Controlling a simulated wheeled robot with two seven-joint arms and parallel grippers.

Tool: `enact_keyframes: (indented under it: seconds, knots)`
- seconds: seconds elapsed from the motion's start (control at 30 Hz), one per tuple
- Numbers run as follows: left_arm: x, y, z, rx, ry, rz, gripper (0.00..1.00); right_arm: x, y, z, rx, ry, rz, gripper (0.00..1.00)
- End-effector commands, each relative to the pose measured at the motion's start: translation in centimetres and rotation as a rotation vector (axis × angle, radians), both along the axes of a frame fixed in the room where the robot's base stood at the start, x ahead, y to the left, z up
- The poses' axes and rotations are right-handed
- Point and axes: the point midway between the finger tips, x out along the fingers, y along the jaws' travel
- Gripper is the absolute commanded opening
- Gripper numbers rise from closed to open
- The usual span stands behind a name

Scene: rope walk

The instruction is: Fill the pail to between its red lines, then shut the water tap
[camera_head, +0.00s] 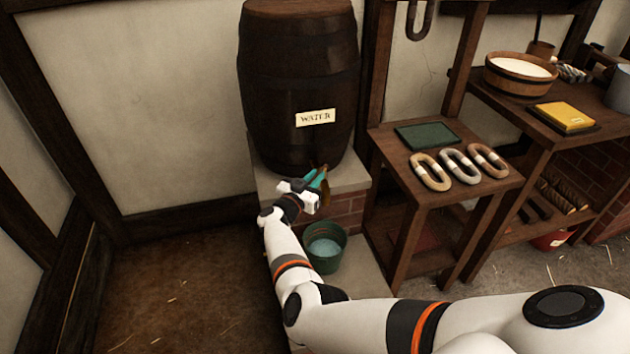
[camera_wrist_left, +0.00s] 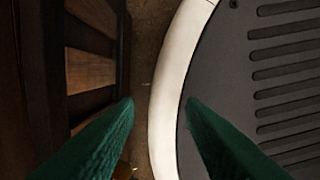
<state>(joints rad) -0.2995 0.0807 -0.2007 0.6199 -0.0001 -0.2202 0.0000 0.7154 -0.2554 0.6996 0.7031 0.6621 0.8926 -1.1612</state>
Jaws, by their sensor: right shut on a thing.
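The wooden barrel (camera_head: 297,90) with a label reading WATER stands on a brick-sided ledge. My right gripper (camera_head: 320,177) is at its lower front, with teal fingers shut on the water tap, which they mostly hide. The green pail (camera_head: 312,263) stands upright below the tap, just right of my right forearm. Pale blue water (camera_head: 324,247) shows inside it. I cannot make out the red lines or the exact level, nor whether a stream is running. My left gripper (camera_wrist_left: 160,102) shows only in the left wrist view, its green fingers apart with nothing between them.
A small wooden table (camera_head: 440,200) to the right holds rope rings (camera_head: 460,165) and a dark green slab (camera_head: 427,135). A bench further right carries a wooden tub (camera_head: 520,75) and a yellow block (camera_head: 565,116).

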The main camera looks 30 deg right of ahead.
Motion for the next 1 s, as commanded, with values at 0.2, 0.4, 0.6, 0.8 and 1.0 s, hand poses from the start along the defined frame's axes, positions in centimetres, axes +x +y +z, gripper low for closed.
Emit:
enact_keyframes:
  seconds: [0.2, 0.4, 0.6, 0.8, 1.0]
  knots:
    - [0.0, 0.1, 0.0, 0.001, 0.0, 0.002, 0.36, -0.1, 0.0, 0.1, 0.003, -0.003, -0.007, 0.0]
    - [-0.1, 0.1, 0.0, 0.001, 0.001, 0.002, 0.36, 0.0, -0.1, 0.1, 0.003, -0.004, -0.007, 0.31]
    - [-0.1, 0.1, 0.0, 0.001, 0.001, 0.002, 0.36, 0.0, -0.1, 0.1, 0.002, -0.004, -0.005, 0.37]
    - [-0.1, 0.0, 0.3, 0.0, 0.001, 0.002, 0.36, 0.0, -0.1, 0.4, 0.001, -0.003, -0.005, 0.37]
    - [-0.1, 0.0, 2.1, 0.0, 0.001, 0.001, 0.36, 0.0, -0.1, 2.2, 0.001, -0.003, -0.005, 0.37]
